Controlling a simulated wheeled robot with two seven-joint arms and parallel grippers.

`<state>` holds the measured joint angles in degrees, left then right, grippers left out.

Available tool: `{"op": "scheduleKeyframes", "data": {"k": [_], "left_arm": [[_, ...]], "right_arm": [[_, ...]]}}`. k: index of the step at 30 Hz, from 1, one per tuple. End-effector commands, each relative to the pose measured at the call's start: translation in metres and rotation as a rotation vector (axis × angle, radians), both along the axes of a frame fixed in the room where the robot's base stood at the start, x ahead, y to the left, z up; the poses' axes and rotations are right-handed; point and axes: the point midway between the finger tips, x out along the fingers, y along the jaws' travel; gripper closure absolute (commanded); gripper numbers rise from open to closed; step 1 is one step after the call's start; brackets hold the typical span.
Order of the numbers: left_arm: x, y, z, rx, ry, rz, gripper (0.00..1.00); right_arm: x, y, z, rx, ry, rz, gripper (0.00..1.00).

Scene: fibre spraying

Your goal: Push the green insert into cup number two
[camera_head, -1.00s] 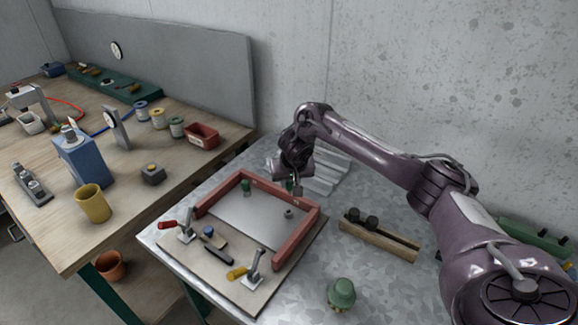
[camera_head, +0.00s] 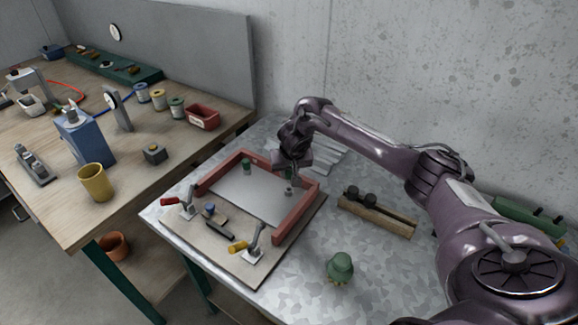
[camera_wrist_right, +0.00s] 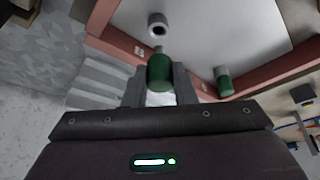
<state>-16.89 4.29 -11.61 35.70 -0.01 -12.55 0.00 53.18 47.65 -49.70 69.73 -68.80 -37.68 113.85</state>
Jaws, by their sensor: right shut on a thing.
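My right gripper (camera_head: 291,178) is above the far right part of the red-framed tray (camera_head: 296,213). In the right wrist view the gripper (camera_wrist_right: 159,84) is shut on a green insert (camera_wrist_right: 158,70) with a grey tip. A grey, open-topped cup (camera_wrist_right: 157,24) lies just beyond the tip; in that picture the tip and cup are close but I cannot tell if they touch. It also shows in the head view (camera_head: 289,191). A second green piece (camera_wrist_right: 223,82) stands by the tray's far wall, also in the head view (camera_head: 247,167). The cup numbers are not readable. My left gripper is not in view.
Red and yellow-handled clamps (camera_head: 252,246) stand on the tray board's near side. A wooden block with dark knobs (camera_head: 377,215) and a green knob-shaped piece (camera_head: 340,267) lie on the metal table to the right. A wooden bench (camera_head: 130,178) stands left.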

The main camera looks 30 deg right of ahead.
Motion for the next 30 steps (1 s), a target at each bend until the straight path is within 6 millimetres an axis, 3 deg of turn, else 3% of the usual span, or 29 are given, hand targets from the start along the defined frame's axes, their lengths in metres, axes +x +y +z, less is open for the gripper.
{"op": "scheduleKeyframes", "data": {"k": [6,30], "left_arm": [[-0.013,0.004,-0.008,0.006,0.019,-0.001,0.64],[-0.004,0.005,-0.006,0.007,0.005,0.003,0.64]], "right_arm": [[0.0,0.0,-0.014,0.0,-0.001,0.0,0.99],[0.0,0.0,-0.017,0.0,0.0,0.0,0.99]]}}
